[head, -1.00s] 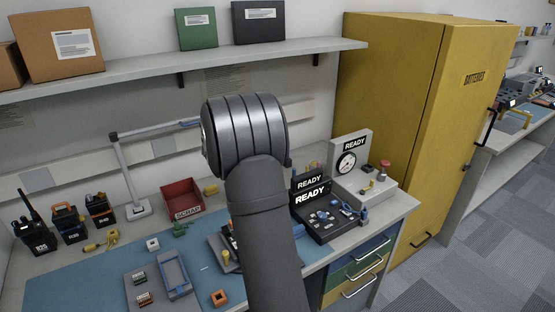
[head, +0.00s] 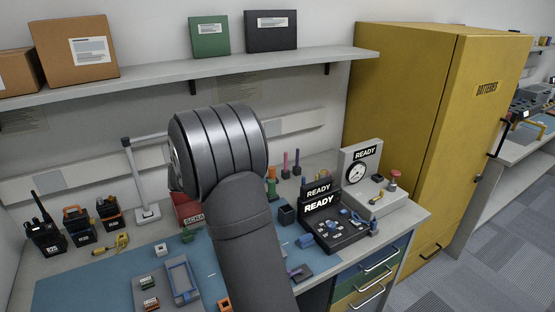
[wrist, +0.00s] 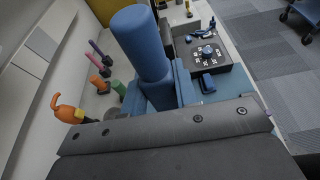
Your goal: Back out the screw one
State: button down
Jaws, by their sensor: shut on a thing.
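My gripper (wrist: 160,92) is shut on a thick blue cylinder (wrist: 142,38) that looks like a tool handle, seen in the wrist view. The cylinder points away from the dark grey gripper body. In the head view my arm hides the gripper and the held thing. I cannot make out screw one in either view. A grey fixture with a blue frame (head: 179,278) lies on the blue mat (head: 75,290), left of my arm. Whether it holds the screw is too small to tell.
A red scrap bin (head: 187,207) is partly behind my arm. Upright coloured handles (wrist: 97,52) stand at the back. A black READY unit (head: 335,225) and a dial tester (head: 360,170) stand at the right, before the yellow cabinet (head: 410,110).

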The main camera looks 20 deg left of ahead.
jog(key=s+a+f, duration=0.2)
jog(key=s+a, duration=0.1)
jog(key=s, duration=0.5)
jog(key=shift+s+a+f, duration=0.1)
jog(key=shift+f, duration=1.25)
jog(key=shift+s+f, duration=0.1)
jog(key=shift+f, duration=1.2)
jog(key=shift+f, duration=0.35)
jog(key=shift+r, duration=0.3)
dwell(1.3)
jog(key=shift+r, duration=2.55)
